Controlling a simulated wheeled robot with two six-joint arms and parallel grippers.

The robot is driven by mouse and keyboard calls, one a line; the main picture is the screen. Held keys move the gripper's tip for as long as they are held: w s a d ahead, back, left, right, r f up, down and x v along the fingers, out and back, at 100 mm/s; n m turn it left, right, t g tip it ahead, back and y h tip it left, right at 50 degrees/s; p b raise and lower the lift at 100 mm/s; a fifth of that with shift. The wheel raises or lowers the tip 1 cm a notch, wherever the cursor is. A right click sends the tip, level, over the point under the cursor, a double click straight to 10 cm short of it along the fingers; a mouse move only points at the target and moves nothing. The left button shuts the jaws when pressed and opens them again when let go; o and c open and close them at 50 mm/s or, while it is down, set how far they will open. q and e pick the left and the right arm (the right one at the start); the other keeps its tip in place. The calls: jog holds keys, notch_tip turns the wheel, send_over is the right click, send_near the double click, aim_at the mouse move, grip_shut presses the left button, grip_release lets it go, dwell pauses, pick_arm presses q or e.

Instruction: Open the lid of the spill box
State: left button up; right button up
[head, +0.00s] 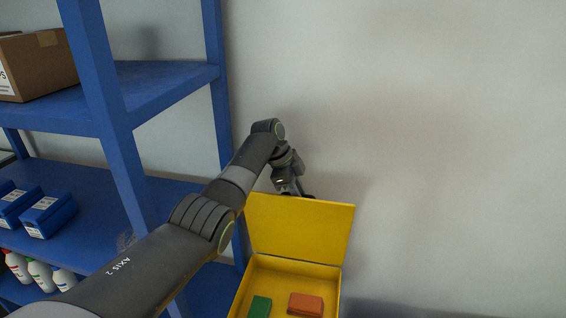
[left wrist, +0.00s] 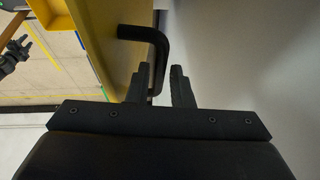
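The yellow spill box (head: 237,302) is at the lower middle of the head view, cut off by the bottom edge. Its lid (head: 299,228) stands up at the back, and the inside shows. In the left wrist view, the lid (left wrist: 104,38) carries a black bent handle (left wrist: 148,33) on its outer face. My left gripper (left wrist: 161,76) is open, with its fingers apart on either side of the handle's lower part. In the head view, the left gripper (head: 293,188) is behind the lid, its fingertips mostly hidden. A dark gripper, apparently my right one (left wrist: 18,48), shows small at the wrist view's left edge.
A green item (head: 260,306) and an orange item (head: 305,304) lie in the box. A blue shelf unit (head: 160,85) with a carton (head: 42,62), blue boxes (head: 48,214) and bottles (head: 40,274) stands left. A plain wall (head: 440,120) is behind; the right side looks clear.

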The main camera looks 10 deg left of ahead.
pick_arm(q)
jog(key=b+v, duration=0.3)
jog(key=v, duration=1.2)
jog(key=shift+a+r, duration=0.2)
jog(key=shift+s+f, duration=0.1)
